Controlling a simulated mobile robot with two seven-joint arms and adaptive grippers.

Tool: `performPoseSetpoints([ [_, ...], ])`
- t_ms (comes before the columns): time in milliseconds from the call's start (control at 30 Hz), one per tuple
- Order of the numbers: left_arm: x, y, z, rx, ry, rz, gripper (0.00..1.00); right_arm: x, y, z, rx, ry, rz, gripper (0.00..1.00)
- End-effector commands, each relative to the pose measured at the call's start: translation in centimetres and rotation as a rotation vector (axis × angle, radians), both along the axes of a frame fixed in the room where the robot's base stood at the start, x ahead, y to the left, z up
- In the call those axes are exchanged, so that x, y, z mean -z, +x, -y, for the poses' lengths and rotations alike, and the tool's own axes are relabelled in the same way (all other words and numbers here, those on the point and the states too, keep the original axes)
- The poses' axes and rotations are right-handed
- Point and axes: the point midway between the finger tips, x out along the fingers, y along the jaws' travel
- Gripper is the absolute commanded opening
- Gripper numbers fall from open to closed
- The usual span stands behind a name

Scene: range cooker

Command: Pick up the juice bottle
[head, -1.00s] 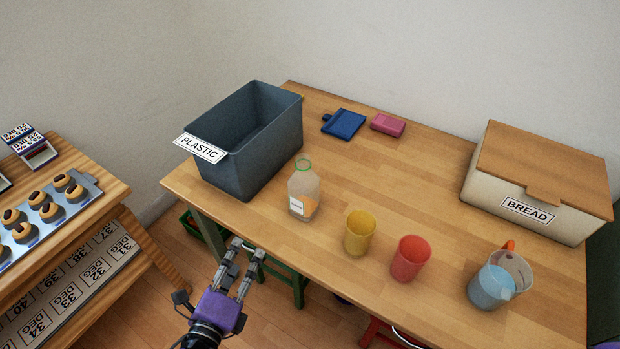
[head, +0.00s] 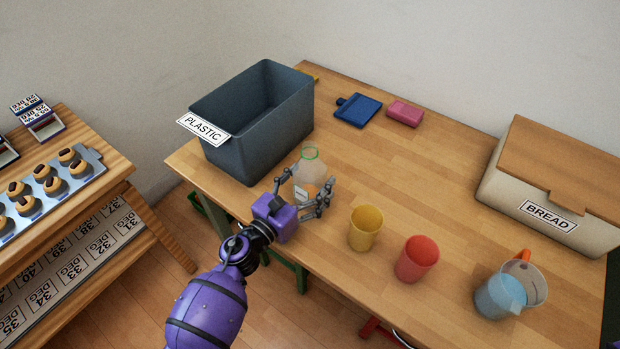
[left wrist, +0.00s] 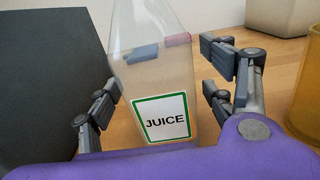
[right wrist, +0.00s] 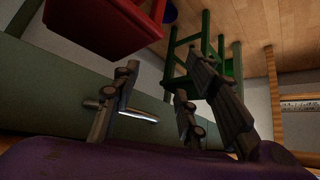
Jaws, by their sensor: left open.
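The juice bottle (head: 311,170) is clear with a green rim and stands upright on the wooden table. Its white label with a green border reads JUICE in the left wrist view (left wrist: 161,118). My left gripper (head: 306,193) is open, with its fingers on either side of the bottle's body. In the left wrist view gaps show between the fingers and the bottle. My right gripper (right wrist: 155,105) shows only in the right wrist view, below table height near stools, with its fingers apart and nothing between them.
A grey bin (head: 225,158) labelled PLASTIC stands close left of the bottle. A yellow cup (head: 366,229), a red cup (head: 416,260) and a jug (head: 508,292) stand to the right. A bread box (head: 530,205), a blue item (head: 358,110) and a pink item (head: 405,113) sit farther back.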

Motion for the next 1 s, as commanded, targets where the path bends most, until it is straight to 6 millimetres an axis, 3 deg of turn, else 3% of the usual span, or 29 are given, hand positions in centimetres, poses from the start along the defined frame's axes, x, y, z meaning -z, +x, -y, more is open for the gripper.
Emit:
performPoseSetpoints([
  [267, 0.12, 0.25, 0.16, -0.001, 0.0, -0.001, 0.75, 0.21, -0.36, 0.09, 0.0, -0.002, -0.008, 0.4],
  [667, 0.11, 0.24, 0.13, -0.001, -0.001, -0.002, 0.24, 0.26, -0.52, 0.17, -0.001, -0.003, -0.012, 0.4],
  [1000, -0.27, 0.37, 0.01, -0.001, -0.001, -0.001, 0.23, -0.04, -0.28, 0.17, -0.001, -0.003, -0.007, 0.4],
])
